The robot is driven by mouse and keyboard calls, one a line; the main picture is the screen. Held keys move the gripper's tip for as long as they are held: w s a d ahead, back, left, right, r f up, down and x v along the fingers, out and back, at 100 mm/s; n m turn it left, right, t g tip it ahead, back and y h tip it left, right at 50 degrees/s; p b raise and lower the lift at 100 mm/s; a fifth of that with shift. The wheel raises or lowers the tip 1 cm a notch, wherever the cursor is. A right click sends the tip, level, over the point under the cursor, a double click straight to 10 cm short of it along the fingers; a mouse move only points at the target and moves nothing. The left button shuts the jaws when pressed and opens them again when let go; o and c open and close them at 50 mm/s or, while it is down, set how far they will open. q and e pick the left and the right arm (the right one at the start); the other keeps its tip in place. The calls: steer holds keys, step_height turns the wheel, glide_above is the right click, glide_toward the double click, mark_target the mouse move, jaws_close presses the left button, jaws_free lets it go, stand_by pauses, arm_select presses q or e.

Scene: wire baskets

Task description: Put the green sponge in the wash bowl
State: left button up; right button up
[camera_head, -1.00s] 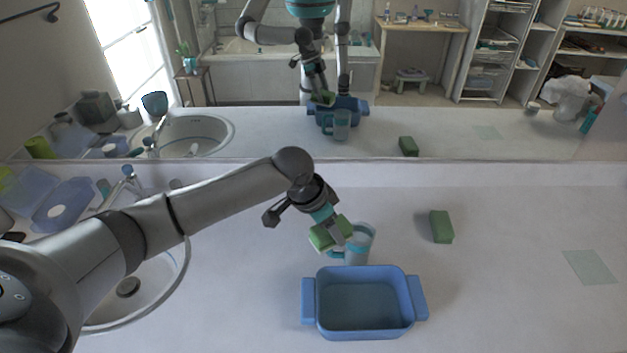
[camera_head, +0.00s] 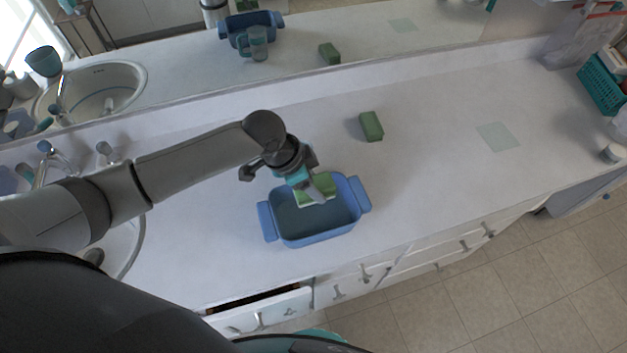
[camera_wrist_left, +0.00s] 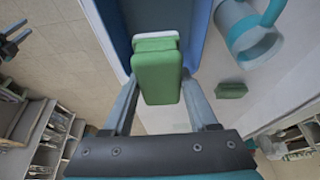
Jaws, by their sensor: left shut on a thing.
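My left gripper (camera_head: 319,189) is shut on a green sponge (camera_head: 304,196) with a pale layer, and holds it over the blue wash bowl (camera_head: 318,238). In the left wrist view the sponge (camera_wrist_left: 158,80) is between the two fingers, with the bowl's blue wall (camera_wrist_left: 197,25) just beyond it. I cannot tell whether the sponge touches the bowl. A second, darker green block (camera_head: 371,126) lies on the counter behind and right of the bowl; it also shows in the left wrist view (camera_wrist_left: 231,90).
A sink (camera_head: 125,245) is left. A mirror backs the counter.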

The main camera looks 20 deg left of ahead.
arm_select(q)
steer(key=shift+r+p, duration=0.15)
steer(key=shift+p, duration=0.15)
steer(key=shift+f+b, duration=3.5)
steer(key=shift+f, duration=2)
steer(key=shift+p, duration=0.35)
steer(key=shift+f+b, duration=0.3)
steer(key=shift+f, duration=0.35)
